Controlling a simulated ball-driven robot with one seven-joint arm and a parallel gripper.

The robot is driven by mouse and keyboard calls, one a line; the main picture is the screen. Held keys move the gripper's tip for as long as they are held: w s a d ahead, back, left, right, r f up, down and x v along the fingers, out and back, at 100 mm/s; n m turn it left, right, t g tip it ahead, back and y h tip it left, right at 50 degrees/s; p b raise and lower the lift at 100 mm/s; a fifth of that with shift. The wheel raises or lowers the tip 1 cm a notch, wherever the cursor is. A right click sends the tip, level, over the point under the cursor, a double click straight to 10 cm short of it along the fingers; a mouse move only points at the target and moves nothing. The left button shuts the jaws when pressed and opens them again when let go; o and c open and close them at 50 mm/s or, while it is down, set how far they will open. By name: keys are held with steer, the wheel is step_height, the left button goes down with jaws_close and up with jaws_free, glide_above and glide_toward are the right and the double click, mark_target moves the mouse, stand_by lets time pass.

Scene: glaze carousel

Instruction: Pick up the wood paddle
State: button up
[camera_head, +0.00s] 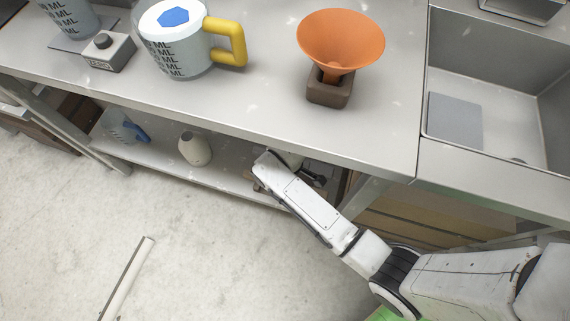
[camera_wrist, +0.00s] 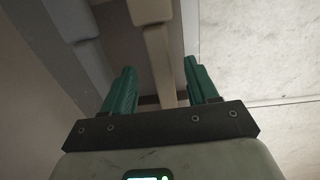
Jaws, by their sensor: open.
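A tan, wood-coloured bar (camera_wrist: 157,55), which looks like the wood paddle, is in the wrist view. It is wider at the top and runs down between my fingers. My gripper (camera_wrist: 158,68) has its two green fingers open, one on each side of the bar's line. I see no finger closed on it, and I cannot tell how far off in depth it is. In the head view the front of my arm reaches under the counter edge at the lower shelf, and it hides the paddle there.
The counter (camera_head: 270,95) overhangs the lower shelf (camera_head: 225,165), which bears a pale bottle (camera_head: 195,148) and a blue-handled jug (camera_head: 130,130). An orange funnel (camera_head: 341,40) and a yellow-handled jug (camera_head: 180,45) stand above. A pale bar (camera_head: 127,278) shows over open floor.

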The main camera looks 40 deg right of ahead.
step_height(320, 180, down, 3)
steer(key=shift+r+b, duration=0.1)
steer(key=shift+b, duration=0.3)
jaws_close()
